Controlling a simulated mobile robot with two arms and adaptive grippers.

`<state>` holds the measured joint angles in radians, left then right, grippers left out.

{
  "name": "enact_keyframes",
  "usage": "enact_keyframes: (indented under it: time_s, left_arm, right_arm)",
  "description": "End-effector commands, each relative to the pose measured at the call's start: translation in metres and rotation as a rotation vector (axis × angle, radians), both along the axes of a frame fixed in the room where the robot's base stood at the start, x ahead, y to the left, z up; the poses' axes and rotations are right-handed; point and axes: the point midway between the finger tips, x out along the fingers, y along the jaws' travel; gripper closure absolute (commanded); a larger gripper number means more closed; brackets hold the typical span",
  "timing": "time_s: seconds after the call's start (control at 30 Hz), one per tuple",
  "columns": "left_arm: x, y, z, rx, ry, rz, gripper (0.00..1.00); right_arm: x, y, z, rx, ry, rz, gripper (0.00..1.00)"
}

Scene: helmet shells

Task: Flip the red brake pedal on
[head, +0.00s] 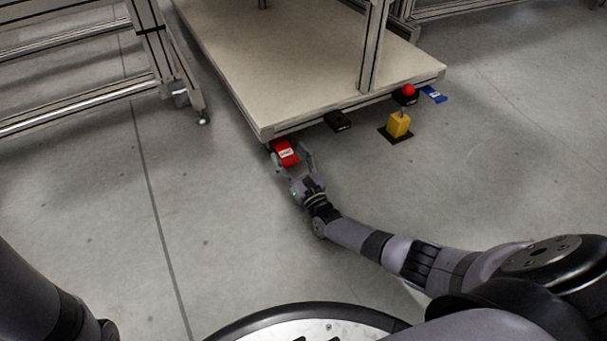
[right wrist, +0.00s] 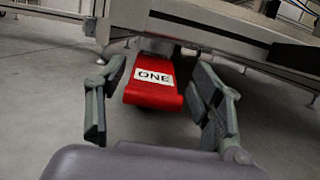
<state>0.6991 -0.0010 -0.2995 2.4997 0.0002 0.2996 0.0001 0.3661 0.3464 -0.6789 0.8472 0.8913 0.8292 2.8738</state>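The red pedal (head: 285,152) sticks out from under the near left corner of the low cart in the head view. In the right wrist view the red pedal (right wrist: 152,92) carries a white label reading "ONE". My right gripper (head: 292,161) is open, with one finger on each side of the pedal. In the right wrist view the open fingers (right wrist: 160,115) stand apart, with gaps between them and the pedal. The pedal's rear end is hidden under the cart. My left gripper is out of view; only part of my left arm shows at the lower left.
The low cart (head: 270,70) has a beige deck. A black pedal (head: 337,121), a yellow block (head: 398,125) on a dark base, a red ball-shaped knob (head: 409,90) and a blue pedal (head: 434,94) lie along its front edge. A metal frame (head: 85,84) stands left. The near floor is clear.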

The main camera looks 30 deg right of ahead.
Motion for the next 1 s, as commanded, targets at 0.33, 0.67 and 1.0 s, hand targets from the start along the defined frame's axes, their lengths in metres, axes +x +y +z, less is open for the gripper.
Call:
enact_keyframes:
  time_s: [0.33, 0.67, 1.0]
  left_arm:
    - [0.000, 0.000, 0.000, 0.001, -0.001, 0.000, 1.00]
    - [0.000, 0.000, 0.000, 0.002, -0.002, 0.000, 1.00]
    - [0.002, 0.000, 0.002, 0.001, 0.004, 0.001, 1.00]
  right_arm:
    - [-0.072, -0.003, -0.003, 0.000, 0.006, 0.000, 0.40]
    - [-0.097, -0.003, -0.002, -0.001, 0.003, 0.000, 0.40]
    - [-0.097, 0.001, 0.006, -0.016, -0.005, 0.001, 0.48]
